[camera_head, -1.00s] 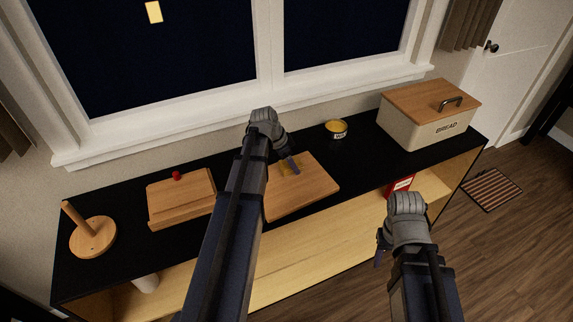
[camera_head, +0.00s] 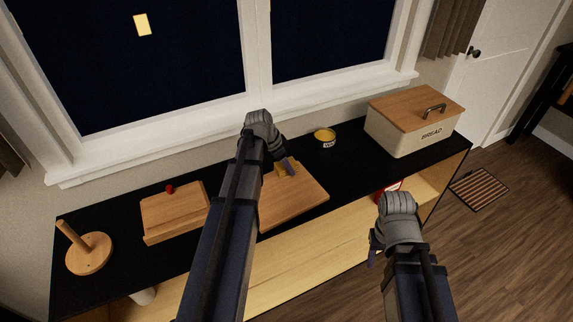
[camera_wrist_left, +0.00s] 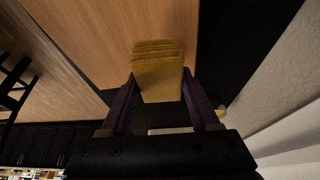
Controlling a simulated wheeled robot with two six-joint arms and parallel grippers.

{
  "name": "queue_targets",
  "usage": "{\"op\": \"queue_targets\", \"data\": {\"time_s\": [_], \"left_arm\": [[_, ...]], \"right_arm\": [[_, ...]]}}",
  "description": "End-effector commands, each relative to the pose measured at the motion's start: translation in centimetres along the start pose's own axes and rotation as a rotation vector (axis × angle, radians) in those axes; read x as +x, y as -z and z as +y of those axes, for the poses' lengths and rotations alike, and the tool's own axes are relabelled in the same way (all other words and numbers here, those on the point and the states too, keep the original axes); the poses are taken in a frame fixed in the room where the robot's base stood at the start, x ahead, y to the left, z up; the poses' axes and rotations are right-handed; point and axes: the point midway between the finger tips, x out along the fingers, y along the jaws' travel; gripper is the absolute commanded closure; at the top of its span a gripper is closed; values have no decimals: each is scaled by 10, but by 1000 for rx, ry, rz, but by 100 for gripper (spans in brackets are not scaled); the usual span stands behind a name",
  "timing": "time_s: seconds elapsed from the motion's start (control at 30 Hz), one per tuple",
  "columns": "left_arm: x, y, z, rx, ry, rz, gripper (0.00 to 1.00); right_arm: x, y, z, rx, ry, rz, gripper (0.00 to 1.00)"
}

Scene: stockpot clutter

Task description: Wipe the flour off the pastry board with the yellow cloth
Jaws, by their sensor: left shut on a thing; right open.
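The yellow cloth (camera_wrist_left: 158,75) is a folded stack between the fingers of my left gripper (camera_wrist_left: 160,95), which is shut on it. In the head view the cloth (camera_head: 286,168) shows beside the left gripper (camera_head: 285,163), over the back part of the wooden pastry board (camera_head: 300,197). The board also fills the upper middle of the left wrist view (camera_wrist_left: 95,35). I cannot tell whether the cloth touches the board. No flour can be made out on the visible wood; my left arm hides part of the board. My right gripper (camera_head: 372,252) is open, in front of the shelf unit.
On the black top (camera_head: 345,165) stand a bread box (camera_head: 400,130), a yellow-topped tin (camera_head: 325,138), a wooden box with a red knob (camera_head: 175,212) and a wooden paper-towel stand (camera_head: 88,254). A red item (camera_head: 388,188) is on the shelf below. The window wall bounds the back.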

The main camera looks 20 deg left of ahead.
Motion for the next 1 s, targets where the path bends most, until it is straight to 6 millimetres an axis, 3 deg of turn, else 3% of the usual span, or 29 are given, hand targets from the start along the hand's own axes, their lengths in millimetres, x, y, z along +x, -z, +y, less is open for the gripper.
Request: {"op": "queue_targets", "data": {"time_s": [0.03, 0.2, 0.63, 1.0], "left_arm": [[-10, 4, 0, 0, 0, 0, 83], [-23, 9, 0, 0, 0, 0, 83], [-25, 10, 0, 0, 0, 0, 83], [-52, 21, 0, 0, 0, 0, 83]], "right_arm": [[-10, -1, 1, 0, 0, 0, 50], [-25, -1, 2, 0, 0, 0, 50], [-27, -2, 3, 0, 0, 0, 50], [-56, -3, 5, 0, 0, 0, 50]]}}
